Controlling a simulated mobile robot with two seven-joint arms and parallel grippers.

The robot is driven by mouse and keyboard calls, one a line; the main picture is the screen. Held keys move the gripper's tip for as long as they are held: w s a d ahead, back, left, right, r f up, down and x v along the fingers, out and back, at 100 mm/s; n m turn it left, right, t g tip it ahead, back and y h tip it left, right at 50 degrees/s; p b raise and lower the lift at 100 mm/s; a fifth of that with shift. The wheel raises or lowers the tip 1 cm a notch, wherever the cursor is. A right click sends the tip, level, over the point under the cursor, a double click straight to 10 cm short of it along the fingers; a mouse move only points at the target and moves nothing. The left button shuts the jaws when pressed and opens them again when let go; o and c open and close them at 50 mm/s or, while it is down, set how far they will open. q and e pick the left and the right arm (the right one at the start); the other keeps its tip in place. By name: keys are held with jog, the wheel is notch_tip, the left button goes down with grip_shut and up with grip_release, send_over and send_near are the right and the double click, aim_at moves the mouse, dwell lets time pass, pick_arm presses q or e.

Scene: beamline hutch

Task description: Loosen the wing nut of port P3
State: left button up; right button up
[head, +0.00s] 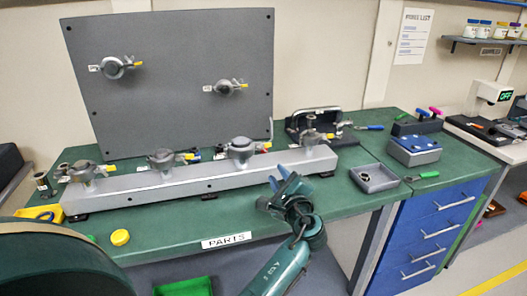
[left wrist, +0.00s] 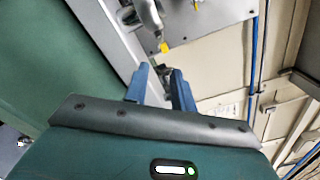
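A grey rail (head: 200,183) on the green bench carries several metal ports with clamps and yellow-tipped wing nuts, including a left one (head: 82,172), a middle one (head: 161,160) and a right one (head: 240,150). Two more ports, an upper left one (head: 115,68) and a right one (head: 225,87), sit on the upright grey panel. Their labels are too small to read, so I cannot tell which is P3. My left gripper (head: 285,184) is in front of the rail's right part, its fingers (left wrist: 160,88) apart and empty. The left wrist view shows a yellow wing-nut tip (left wrist: 163,47) beyond them. My right gripper is not in view.
A yellow cap (head: 120,237) lies at the bench's front left. Bare bench top shows before the rail.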

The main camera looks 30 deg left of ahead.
aim_at(262, 149)
pick_arm(q)
jog(key=p+x, duration=0.1)
jog(key=x, duration=1.1)
grip_shut()
